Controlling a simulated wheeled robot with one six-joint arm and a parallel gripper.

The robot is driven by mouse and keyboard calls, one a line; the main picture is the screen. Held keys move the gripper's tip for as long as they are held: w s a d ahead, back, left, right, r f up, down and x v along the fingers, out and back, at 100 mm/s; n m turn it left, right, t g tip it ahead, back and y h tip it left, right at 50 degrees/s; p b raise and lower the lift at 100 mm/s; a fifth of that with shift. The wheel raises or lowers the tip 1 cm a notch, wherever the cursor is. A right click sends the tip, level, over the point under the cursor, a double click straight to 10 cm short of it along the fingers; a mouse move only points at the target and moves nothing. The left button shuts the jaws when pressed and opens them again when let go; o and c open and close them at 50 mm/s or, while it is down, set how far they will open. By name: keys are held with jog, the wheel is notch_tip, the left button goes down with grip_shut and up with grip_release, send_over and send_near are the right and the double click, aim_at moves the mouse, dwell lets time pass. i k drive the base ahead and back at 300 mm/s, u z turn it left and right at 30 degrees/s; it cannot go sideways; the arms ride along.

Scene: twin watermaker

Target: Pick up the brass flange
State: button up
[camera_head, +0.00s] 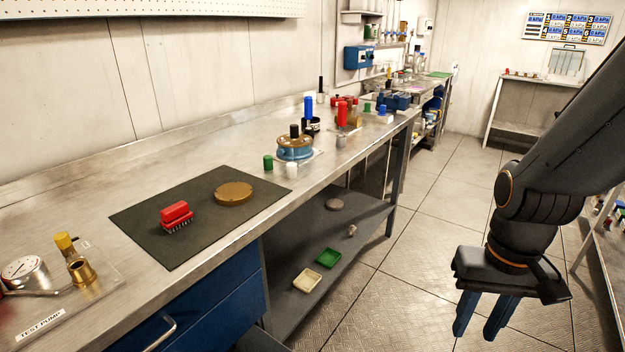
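A round, flat brass disc, which looks like the brass flange (234,193), lies on the black mat (205,243) on the steel workbench. It is at the mat's right part, to the right of a red brush. My gripper (476,334) hangs at the lower right over the floor, well away from the bench and the disc. Its two blue fingers point down with a gap between them, and nothing shows between them.
The red brush (176,215) shares the mat. Green (268,163) and white (292,170) caps and a blue-bodied valve (295,148) stand beyond it. A test pump plate (72,300) is at the near left. The floor (400,290) between bench and arm is clear.

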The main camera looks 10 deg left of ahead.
aim_at(236, 193)
jog(key=z, duration=1)
jog(key=i, duration=1.3)
jog(key=u, duration=3.35)
